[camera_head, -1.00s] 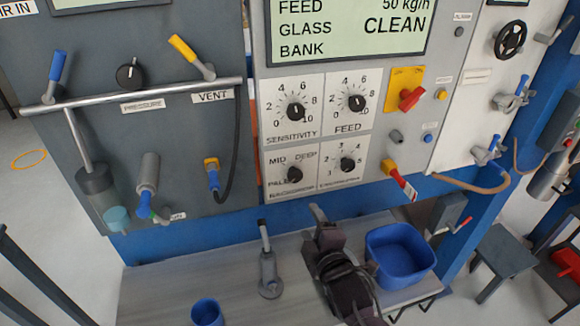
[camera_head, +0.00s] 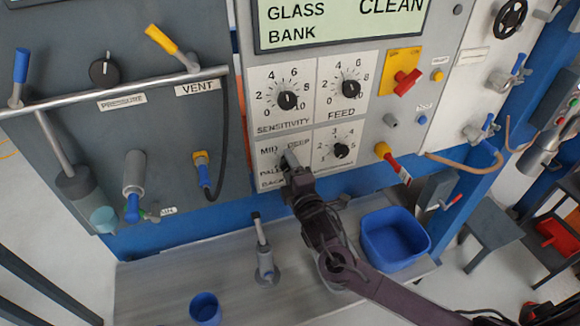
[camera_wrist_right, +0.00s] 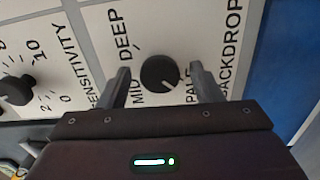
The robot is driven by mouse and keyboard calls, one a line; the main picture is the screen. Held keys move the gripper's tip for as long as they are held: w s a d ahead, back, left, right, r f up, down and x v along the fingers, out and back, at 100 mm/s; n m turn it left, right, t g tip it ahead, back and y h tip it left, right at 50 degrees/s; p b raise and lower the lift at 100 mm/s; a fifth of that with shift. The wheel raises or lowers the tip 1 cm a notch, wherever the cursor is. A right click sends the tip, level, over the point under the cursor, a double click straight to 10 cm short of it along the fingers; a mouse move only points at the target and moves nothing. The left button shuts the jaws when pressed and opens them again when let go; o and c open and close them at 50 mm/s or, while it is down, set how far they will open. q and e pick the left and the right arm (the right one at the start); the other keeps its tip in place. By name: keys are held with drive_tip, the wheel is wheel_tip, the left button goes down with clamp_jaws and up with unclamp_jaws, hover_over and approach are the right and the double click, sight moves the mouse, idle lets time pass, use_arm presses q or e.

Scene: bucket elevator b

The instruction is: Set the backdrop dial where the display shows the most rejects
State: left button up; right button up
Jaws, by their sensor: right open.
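The backdrop dial (camera_wrist_right: 160,72) is a round black knob on a white panel marked PALE, MID and DEEP. A pale pointer mark on it seems to face the PALE side. My right gripper (camera_head: 290,160) is at the dial and covers most of it in the head view. In the wrist view the right gripper (camera_wrist_right: 162,84) is open, one finger on each side of the knob, with gaps visible. The display (camera_head: 340,22) shows GLASS, CLEAN and BANK; its upper part is cut off and no reject reading shows. My left gripper is out of view.
The sensitivity dial (camera_head: 288,100), feed dial (camera_head: 350,88) and another small dial (camera_head: 341,151) sit close by. A red switch (camera_head: 407,82) and a red-yellow handle (camera_head: 392,162) are to the right. Below are a blue bin (camera_head: 396,262) and a blue cup (camera_head: 205,308).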

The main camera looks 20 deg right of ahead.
drive_tip(key=c, duration=1)
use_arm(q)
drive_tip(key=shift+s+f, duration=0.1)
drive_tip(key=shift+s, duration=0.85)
